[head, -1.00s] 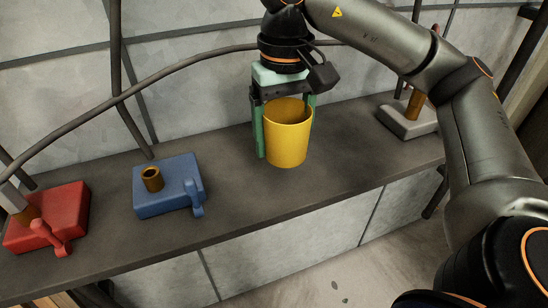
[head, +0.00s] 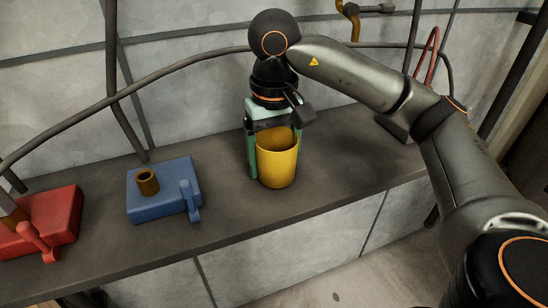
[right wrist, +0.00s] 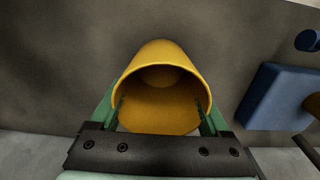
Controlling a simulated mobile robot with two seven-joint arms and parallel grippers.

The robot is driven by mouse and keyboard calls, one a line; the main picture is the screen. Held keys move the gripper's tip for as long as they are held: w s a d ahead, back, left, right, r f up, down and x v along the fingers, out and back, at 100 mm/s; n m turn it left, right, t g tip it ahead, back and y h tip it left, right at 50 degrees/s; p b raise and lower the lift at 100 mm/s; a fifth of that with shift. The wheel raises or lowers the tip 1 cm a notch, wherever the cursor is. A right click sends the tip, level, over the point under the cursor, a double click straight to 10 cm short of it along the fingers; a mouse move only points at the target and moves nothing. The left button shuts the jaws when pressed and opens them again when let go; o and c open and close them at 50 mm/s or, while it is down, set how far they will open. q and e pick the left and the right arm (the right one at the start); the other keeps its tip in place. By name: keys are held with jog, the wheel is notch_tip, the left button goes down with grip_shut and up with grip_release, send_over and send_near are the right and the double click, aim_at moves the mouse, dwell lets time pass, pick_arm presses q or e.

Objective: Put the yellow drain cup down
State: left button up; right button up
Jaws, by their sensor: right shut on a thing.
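The yellow drain cup (head: 277,165) is upright at the front part of the grey shelf (head: 235,205), right of the blue block. My right gripper (head: 274,160) comes down from above with its green fingers on either side of the cup, shut on it. In the right wrist view the cup (right wrist: 160,85) sits between the two fingers (right wrist: 160,112), with its open mouth towards the camera. Whether the cup's base touches the shelf I cannot tell. My left gripper is not in view.
A blue block (head: 165,190) with a brown socket and lever stands left of the cup. A red block (head: 45,222) is further left. A grey block (head: 395,125) is partly hidden behind my right arm. The shelf between the blue block and cup is clear.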

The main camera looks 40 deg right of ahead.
jog(key=shift+f, duration=0.25)
jog(key=o, duration=1.2)
jog(key=shift+r, duration=0.1)
